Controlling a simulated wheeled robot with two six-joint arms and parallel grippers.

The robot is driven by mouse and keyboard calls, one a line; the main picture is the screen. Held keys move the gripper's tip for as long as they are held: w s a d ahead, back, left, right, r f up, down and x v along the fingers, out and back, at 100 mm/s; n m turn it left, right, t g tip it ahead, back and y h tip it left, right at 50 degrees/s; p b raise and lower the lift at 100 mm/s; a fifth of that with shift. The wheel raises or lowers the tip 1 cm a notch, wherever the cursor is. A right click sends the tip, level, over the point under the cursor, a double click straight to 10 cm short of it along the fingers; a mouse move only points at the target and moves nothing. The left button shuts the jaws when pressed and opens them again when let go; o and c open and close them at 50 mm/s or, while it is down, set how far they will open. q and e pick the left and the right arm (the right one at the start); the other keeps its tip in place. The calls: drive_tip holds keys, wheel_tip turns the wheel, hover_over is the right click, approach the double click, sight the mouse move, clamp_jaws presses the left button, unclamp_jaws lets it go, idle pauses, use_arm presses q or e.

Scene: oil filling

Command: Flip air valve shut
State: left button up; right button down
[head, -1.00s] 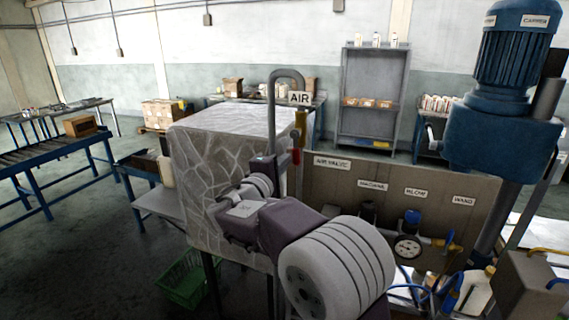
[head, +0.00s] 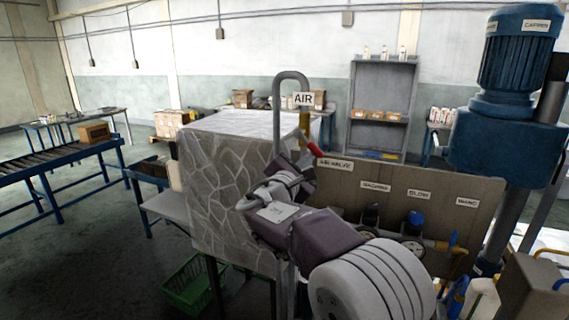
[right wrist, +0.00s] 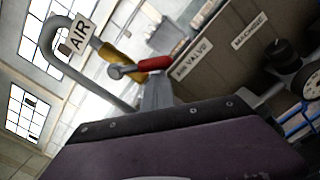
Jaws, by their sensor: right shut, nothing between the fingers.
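The air valve is a brass fitting (head: 304,122) on a grey bent pipe under the AIR sign (head: 303,99). Its red lever (head: 314,149) slants down to the right. In the right wrist view the red lever (right wrist: 155,63) points right from a grey pivot, with the brass body (right wrist: 118,54) behind it. My right gripper (head: 306,160) is just below the lever. Its grey fingers (right wrist: 156,92) are closed and empty, close under the lever; I cannot tell if they touch it. My left gripper is not in view.
A panel (head: 460,225) labelled AIR VALVE, MACHINE, BLOW and WAND stands right of the gripper. A plastic-wrapped block (head: 225,185) stands left of it. A blue motor machine (head: 505,140) is at the right. A green crate (head: 188,285) is on the floor.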

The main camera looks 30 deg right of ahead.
sight(318, 151)
drive_tip(key=r+n, duration=0.1)
drive_tip(key=n, duration=0.1)
drive_tip(key=s+d+r+n, duration=0.1)
drive_tip(key=n, duration=0.1)
drive_tip(key=s+d+r+n+p, duration=0.1)
drive_tip(key=n, duration=0.1)
drive_tip(key=shift+n, duration=0.3)
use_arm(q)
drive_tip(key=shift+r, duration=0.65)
use_arm(e)
drive_tip(key=shift+s+r, duration=0.15)
drive_tip(key=shift+r, duration=0.35)
